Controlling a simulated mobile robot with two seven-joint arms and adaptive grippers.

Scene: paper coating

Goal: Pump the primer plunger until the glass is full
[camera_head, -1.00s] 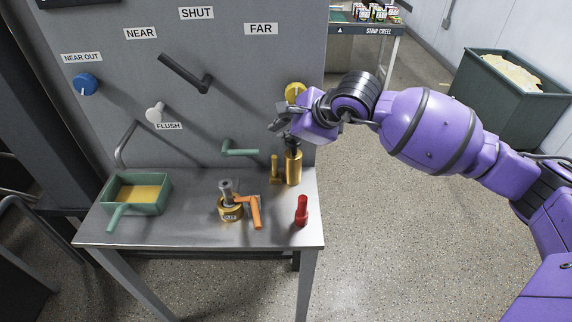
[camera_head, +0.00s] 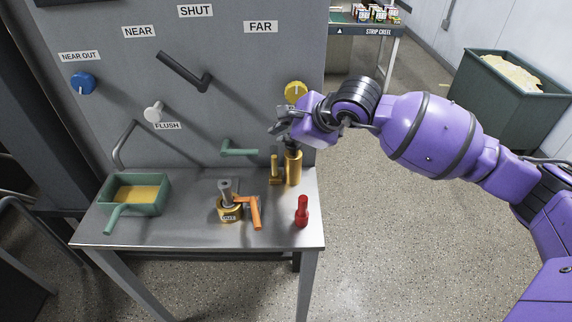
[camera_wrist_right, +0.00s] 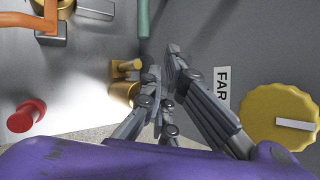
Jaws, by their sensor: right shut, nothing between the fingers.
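The primer pump is probably the upright brass cylinder (camera_head: 293,170) at the table's back right, with a dark plunger top (camera_head: 291,146). A shorter brass post (camera_head: 275,167) stands beside it. In the right wrist view the brass cylinder (camera_wrist_right: 124,93) is partly hidden by the fingers. My right gripper (camera_head: 276,127) is shut and empty, just above the plunger. It also shows in the right wrist view (camera_wrist_right: 163,74), its fingers close to the cylinder. I cannot tell whether it touches the plunger. I cannot make out the glass or its level. My left gripper is not in view.
On the metal table (camera_head: 180,232) are a green tray of yellow liquid (camera_head: 146,208), a brass pot (camera_head: 230,212), an orange handle (camera_head: 256,212) and a red piece (camera_head: 301,212). A yellow knob (camera_head: 295,92) and a green lever (camera_head: 238,150) are on the panel close by.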

